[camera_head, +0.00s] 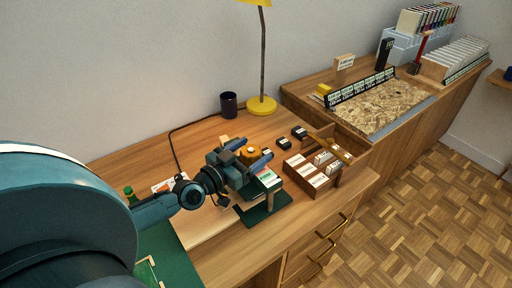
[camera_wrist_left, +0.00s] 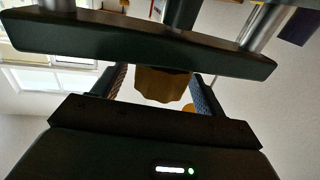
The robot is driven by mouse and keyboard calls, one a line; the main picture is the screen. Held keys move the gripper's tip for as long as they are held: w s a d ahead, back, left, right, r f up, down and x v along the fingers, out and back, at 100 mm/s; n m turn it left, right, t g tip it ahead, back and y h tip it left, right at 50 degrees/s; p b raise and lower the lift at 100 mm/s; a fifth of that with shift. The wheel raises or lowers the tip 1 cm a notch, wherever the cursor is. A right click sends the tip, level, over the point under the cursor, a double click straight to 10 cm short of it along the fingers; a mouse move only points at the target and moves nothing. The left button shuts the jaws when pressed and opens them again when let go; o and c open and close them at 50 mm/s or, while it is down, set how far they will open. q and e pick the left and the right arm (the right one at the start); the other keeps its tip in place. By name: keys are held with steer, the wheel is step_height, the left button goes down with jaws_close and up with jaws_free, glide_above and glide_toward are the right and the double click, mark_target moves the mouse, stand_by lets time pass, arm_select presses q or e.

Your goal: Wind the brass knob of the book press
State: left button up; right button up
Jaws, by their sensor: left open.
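The book press has a dark green base (camera_head: 262,213) and stands on the wooden desk, with a pale and green item in it below the gripper. Its round brass knob (camera_head: 250,152) is on top. My left gripper (camera_head: 254,158) is open, with one finger on each side of the knob. In the left wrist view the scalloped knob (camera_wrist_left: 162,85) sits between the two fingers (camera_wrist_left: 160,92), with a gap visible on both sides. My gripper and wrist hide much of the press. My right gripper is not in view.
A wooden card box (camera_head: 313,181) stands right of the press, with small dark blocks (camera_head: 284,144) behind it. A yellow lamp (camera_head: 262,105) and a dark cup (camera_head: 229,104) stand at the back. A green mat (camera_head: 165,250) lies at the front left.

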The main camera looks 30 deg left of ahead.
arm_select(q)
steer(key=shift+x, duration=1.15)
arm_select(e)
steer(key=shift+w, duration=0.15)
arm_select(q)
steer(key=shift+c, duration=0.2)
steer(key=c, duration=0.9)
steer(key=shift+a+r+y+p, duration=0.1)
steer(key=shift+r+y+p, duration=0.2)
steer(key=shift+p, duration=0.7)
steer(key=shift+c, duration=0.2)
steer(key=shift+r+n+y+p, duration=0.15)
steer(key=shift+n+y+p, duration=0.15)
steer(key=shift+n+p, duration=0.35)
steer(key=shift+y+p, duration=0.5)
steer(key=shift+p, duration=0.45)
steer(key=shift+n+y+p, duration=0.3)
steer(key=shift+n, duration=0.05)
steer(key=shift+a+f+n+y, duration=0.15)
steer(key=shift+f+n+y, duration=0.2)
steer(key=shift+n+y, duration=0.4)
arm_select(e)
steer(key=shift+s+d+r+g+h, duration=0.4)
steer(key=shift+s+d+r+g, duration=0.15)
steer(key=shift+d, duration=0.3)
